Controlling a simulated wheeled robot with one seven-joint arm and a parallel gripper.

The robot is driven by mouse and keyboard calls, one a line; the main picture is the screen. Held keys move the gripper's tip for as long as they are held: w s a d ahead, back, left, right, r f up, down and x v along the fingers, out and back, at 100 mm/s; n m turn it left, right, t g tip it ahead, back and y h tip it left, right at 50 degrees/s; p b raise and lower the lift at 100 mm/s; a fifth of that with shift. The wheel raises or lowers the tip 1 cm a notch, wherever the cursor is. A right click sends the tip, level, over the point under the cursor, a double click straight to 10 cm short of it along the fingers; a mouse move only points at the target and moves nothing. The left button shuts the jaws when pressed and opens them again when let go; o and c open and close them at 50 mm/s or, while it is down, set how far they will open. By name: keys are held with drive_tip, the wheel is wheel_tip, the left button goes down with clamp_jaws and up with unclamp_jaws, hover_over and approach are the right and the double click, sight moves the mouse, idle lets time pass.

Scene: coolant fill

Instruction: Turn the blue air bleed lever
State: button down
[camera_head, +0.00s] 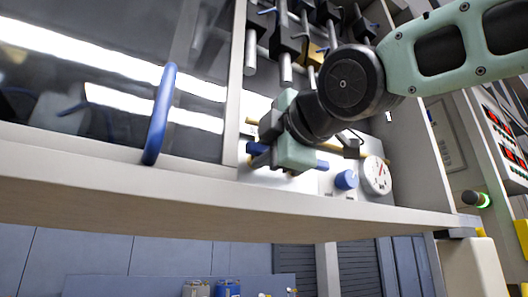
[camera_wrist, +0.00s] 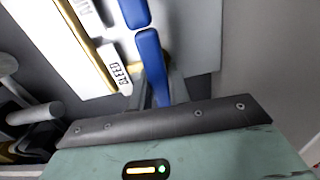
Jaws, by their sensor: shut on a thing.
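The blue air bleed lever (camera_wrist: 152,68) shows in the wrist view as a blue bar beside a white label reading BLEED (camera_wrist: 114,68). Its lower end runs behind the dark edge of my gripper's body. In the head view, a blue end (camera_head: 256,148) shows at the left of my gripper (camera_head: 262,156). My gripper is at the panel inside the cabinet and is shut on the lever. The gripper body hides most of the lever in the head view, and the exact contact of the fingers is hidden.
A blue knob (camera_head: 346,180) and a white round gauge (camera_head: 376,176) sit right of my gripper. Pipes and dark valve blocks (camera_head: 285,42) are above. The cabinet's front ledge (camera_head: 215,205) runs below. A glass door with a curved blue handle (camera_head: 160,115) is at left.

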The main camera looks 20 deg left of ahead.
drive_tip(key=shift+m, duration=0.3)
drive_tip(key=m+b, duration=0.2)
drive_tip(key=shift+m, duration=0.4)
drive_tip(key=m+b, duration=0.2)
drive_tip(key=m, duration=0.3)
drive_tip(key=shift+w+d+r+m, duration=0.1)
drive_tip(key=shift+m, duration=0.2)
drive_tip(key=m+b, duration=0.1)
drive_tip(key=m, duration=0.3)
drive_tip(key=shift+w+r+b, duration=0.1)
drive_tip(key=shift+b, duration=0.2)
drive_tip(key=shift+w+d+m+b, duration=0.1)
drive_tip(key=shift+m+b, duration=0.25)
drive_tip(key=shift+m, duration=1.85)
drive_tip(key=c, duration=1.3)
unclamp_jaws()
drive_tip(key=shift+r, duration=0.1)
